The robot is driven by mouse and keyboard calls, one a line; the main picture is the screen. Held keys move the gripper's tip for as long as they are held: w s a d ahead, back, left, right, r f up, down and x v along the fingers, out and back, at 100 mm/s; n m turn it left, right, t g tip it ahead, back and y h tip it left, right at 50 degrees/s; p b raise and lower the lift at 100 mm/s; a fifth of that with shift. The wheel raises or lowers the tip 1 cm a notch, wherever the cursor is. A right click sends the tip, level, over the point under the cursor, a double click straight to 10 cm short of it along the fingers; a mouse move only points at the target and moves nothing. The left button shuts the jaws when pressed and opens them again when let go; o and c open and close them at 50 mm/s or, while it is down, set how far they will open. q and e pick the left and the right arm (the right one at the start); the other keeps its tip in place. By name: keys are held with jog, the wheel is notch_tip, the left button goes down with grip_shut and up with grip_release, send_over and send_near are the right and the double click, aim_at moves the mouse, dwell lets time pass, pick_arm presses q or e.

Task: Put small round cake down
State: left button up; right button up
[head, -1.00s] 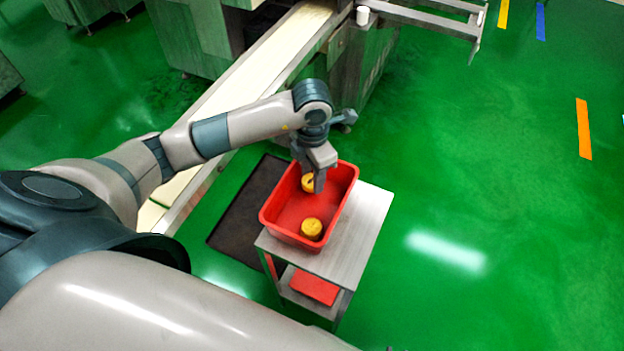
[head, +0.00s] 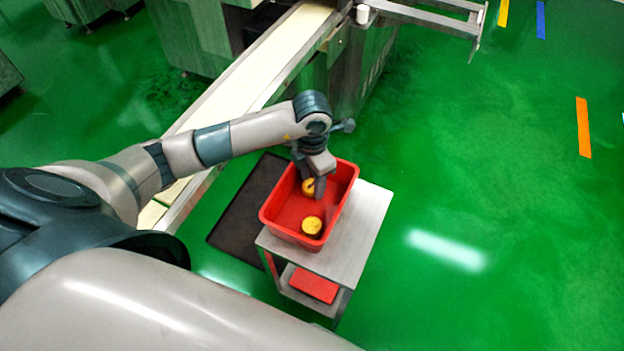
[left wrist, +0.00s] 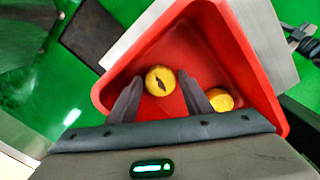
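A small round yellow cake (head: 308,187) is in the far part of a red crate (head: 277,200), at my left gripper (head: 314,188). In the left wrist view this cake (left wrist: 160,80) has a dark mark on top and lies between the two fingertips of my left gripper (left wrist: 161,77), with a narrow gap on each side. The fingers are apart and look open. A second yellow cake (head: 312,226) sits on the crate floor at the near end; it also shows in the left wrist view (left wrist: 221,100), beside the right-hand finger. My right gripper is not in view.
The crate stands on a grey cart (head: 362,225) with a red item (head: 314,284) on its lower shelf. A conveyor belt (head: 250,75) and machine (head: 352,75) are behind and left. A dark mat (head: 235,220) lies left of the cart. Green floor is clear at right.

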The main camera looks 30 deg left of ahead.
aim_at(312, 184)
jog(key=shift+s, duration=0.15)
pick_arm(q)
jog(key=shift+r, duration=1)
notch_tip(312, 184, up, 6)
jog(key=shift+b, duration=0.65)
jog(key=shift+r, duration=2.15)
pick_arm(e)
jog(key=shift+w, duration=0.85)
